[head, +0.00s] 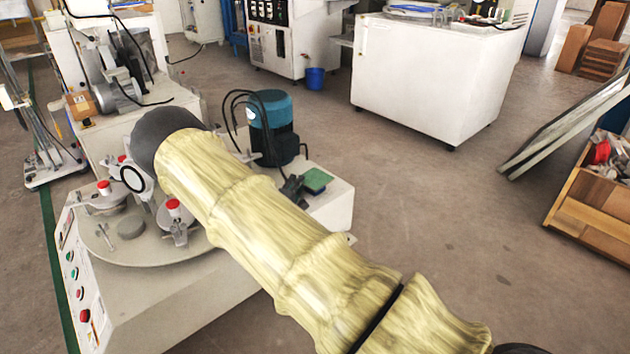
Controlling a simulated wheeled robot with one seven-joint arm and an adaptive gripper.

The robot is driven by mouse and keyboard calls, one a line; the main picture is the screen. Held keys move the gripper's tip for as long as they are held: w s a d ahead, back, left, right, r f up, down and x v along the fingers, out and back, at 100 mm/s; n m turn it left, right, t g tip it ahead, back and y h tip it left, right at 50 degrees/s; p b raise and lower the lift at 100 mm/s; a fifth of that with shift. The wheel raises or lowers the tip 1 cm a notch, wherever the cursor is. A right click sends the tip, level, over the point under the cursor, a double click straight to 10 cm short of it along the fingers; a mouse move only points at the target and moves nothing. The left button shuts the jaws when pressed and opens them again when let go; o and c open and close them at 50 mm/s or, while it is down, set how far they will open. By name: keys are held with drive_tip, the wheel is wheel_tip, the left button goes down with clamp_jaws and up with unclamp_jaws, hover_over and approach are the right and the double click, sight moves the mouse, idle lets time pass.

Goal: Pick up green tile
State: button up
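The green tile (316,180) is a small flat green piece in the head view. It lies on the right part of the machine's light grey top (334,202), just right of the teal motor. A small dark jagged shape touches or nearly touches its left side; this may be the tip of my gripper, but it is too small and partly covered to be sure. My arm, in a pale yellow sleeve, crosses from the bottom right to a dark rounded end at the upper left. It hides part of the machine and whatever lies behind it. Whether my gripper is open or shut does not show.
The teal and black motor (270,127) stands upright behind the tile, with black cables. A round polishing plate (125,240) with red-capped holders is left of my arm. A white cabinet (425,75) stands behind, and a wooden crate (595,205) at right. Floor between is clear.

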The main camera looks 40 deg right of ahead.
clamp_jaws()
drive_tip(key=shift+r, duration=0.1)
wheel_tip(320, 180, up, 10)
drive_tip(key=p, duration=0.4)
drive_tip(key=shift+p, duration=0.4)
idle(0.3)
